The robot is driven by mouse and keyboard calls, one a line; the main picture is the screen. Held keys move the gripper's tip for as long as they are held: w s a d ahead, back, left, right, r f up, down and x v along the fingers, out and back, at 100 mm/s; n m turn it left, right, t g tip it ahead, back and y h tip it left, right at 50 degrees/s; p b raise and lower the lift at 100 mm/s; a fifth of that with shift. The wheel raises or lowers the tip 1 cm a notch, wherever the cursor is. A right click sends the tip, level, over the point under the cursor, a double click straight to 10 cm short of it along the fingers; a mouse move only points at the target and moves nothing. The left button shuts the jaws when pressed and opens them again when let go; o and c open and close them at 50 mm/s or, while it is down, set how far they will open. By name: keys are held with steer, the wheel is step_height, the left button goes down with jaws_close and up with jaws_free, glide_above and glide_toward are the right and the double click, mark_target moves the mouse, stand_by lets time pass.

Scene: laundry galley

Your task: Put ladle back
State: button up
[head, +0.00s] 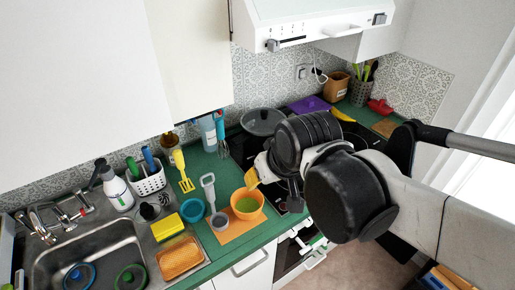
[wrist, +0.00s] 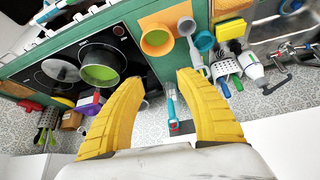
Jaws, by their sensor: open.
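What looks like the ladle (head: 208,186) is a light grey tool with a long handle and a round grey cup end. It is on the green counter beside the orange bowl (head: 248,203), with its cup end over an orange board (head: 239,233). In the wrist view the grey ladle (wrist: 197,57) lies just beyond the right finger, apart from it. My gripper (wrist: 161,75) has its two yellow fingers spread wide with nothing between them. In the head view one yellow fingertip of my gripper (head: 252,179) shows above the orange bowl; my dark arm hides the rest.
A sink (head: 88,258) with a sponge (head: 168,226) and blue bowl (head: 192,210) is at left. A pot (wrist: 101,66) and pan lid (wrist: 60,71) occupy the hob. The hood (head: 315,22) hangs above.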

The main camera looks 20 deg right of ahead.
steer(key=s+d+m+t, duration=0.1)
steer(key=s+d, duration=0.2)
steer(key=s, duration=0.2)
steer(key=shift+d+h, duration=0.2)
steer(key=shift+h, duration=0.1)
steer(key=shift+f, duration=0.1)
step_height(320, 180, down, 13)
steer(key=b, duration=1.3)
